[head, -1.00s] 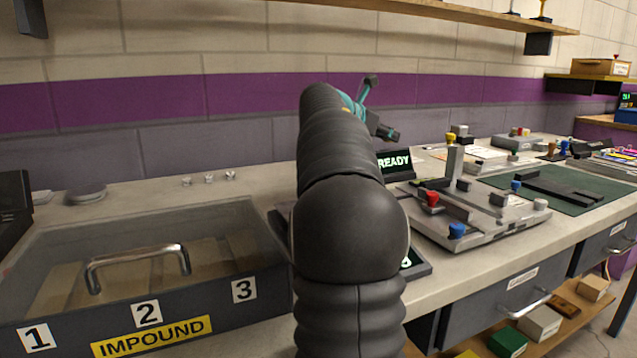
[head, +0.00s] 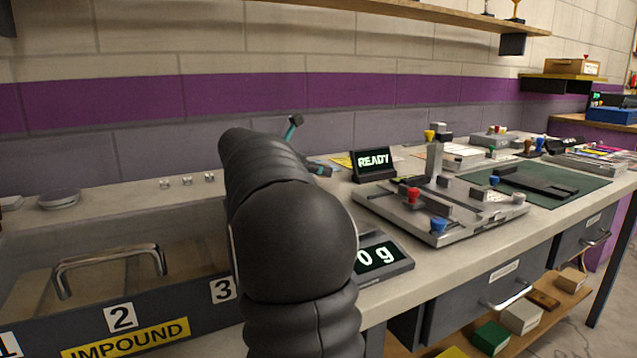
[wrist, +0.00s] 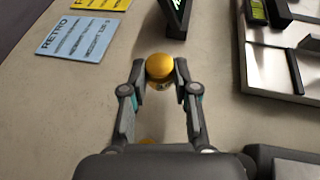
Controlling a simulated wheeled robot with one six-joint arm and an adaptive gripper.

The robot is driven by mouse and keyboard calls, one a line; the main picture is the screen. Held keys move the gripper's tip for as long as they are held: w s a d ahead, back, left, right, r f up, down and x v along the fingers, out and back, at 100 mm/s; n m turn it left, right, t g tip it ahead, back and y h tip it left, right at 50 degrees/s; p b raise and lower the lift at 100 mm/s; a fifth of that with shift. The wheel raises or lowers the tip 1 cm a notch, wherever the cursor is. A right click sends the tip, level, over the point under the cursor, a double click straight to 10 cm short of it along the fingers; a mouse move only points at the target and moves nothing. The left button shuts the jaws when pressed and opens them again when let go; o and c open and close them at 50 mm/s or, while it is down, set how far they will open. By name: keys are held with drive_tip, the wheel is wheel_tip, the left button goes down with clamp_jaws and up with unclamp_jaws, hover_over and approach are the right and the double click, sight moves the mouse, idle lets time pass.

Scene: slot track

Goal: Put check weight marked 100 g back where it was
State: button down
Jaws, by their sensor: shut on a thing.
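The check weight (wrist: 160,70), with a round yellow knob, is held between the two fingertips of my gripper (wrist: 160,83) in the wrist view. A dark marking below the knob is too small to read. My gripper is over the pale bench top, in front of the dark READY display. In the head view my dark arm hides most of the gripper and the weight. Several small silver weights (head: 187,180) stand in a row at the back of the bench, left of my arm.
The READY display (head: 373,163) and a metal fixture (head: 450,215) with coloured knobs stand behind and right. The impound box (head: 200,322) is at left. Blue (wrist: 80,37) and yellow cards lie on the bench.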

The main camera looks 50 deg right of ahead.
drive_tip(key=shift+f, duration=1.45)
drive_tip(key=shift+f, duration=0.15)
drive_tip(key=c, duration=0.9)
unclamp_jaws()
drive_tip(key=shift+a+r, duration=0.15)
drive_tip(key=shift+r, duration=0.1)
drive_tip(key=v, duration=1.1)
drive_tip(key=shift+a+r, duration=0.15)
drive_tip(key=shift+a, duration=0.1)
